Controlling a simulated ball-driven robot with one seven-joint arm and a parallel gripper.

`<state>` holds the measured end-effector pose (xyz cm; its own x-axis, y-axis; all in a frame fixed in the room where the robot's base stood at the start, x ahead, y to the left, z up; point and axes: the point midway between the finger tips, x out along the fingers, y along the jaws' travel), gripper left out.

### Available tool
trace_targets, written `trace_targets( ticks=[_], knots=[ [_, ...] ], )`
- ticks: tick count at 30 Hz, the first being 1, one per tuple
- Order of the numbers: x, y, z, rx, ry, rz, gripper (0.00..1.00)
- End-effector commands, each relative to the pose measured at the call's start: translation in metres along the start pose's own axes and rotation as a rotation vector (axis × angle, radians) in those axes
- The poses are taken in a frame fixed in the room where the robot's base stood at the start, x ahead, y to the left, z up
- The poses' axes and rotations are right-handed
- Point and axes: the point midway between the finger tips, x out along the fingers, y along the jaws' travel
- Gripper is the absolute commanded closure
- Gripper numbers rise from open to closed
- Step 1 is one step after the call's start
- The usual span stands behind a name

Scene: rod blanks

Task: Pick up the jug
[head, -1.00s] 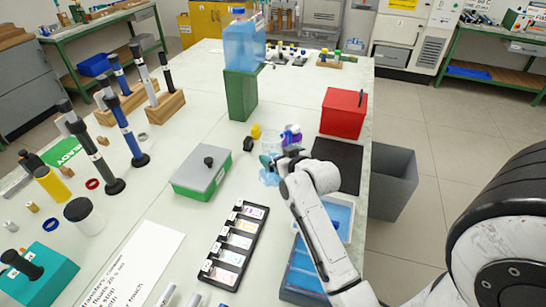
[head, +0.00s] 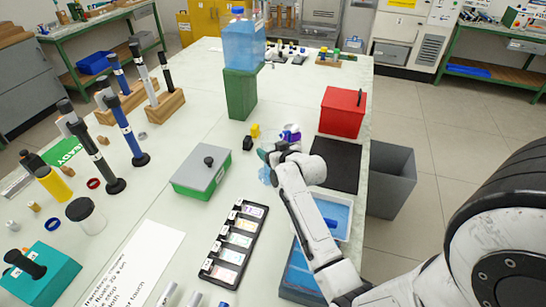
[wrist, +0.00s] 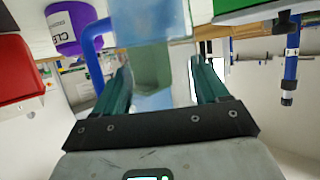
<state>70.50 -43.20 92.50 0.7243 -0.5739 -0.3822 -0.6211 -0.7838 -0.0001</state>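A clear jug with a blue handle shows upside down in the wrist view (wrist: 172,30), just ahead of and between my fingers. Its handle (wrist: 95,42) is on the left side. In the head view the jug (head: 264,176) stands on the table, mostly hidden by my gripper (head: 268,155) and wrist. My gripper also shows in the wrist view (wrist: 162,66), with its two green fingers apart. I cannot see either finger clearly pressing on the jug.
A red box (head: 343,111) and black mat (head: 336,166) are to the right. A grey box with green base (head: 202,173) is left. A green stand (head: 240,95) bears a large blue water container (head: 243,45).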

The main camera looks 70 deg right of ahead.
Motion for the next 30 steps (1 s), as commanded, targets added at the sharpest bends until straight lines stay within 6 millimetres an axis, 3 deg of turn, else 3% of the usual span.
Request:
trace_targets(
  ticks=[2, 12, 23, 30],
  knots=[
    [0.000, 0.000, 0.000, 0.000, 0.000, 0.000, 0.36],
    [0.000, 0.000, 0.000, 0.000, 0.000, 0.000, 0.69],
    [-0.001, 0.000, -0.005, 0.000, 0.003, 0.000, 0.70],
    [-0.012, 0.000, -0.032, -0.001, 0.007, 0.000, 0.70]
  ],
)
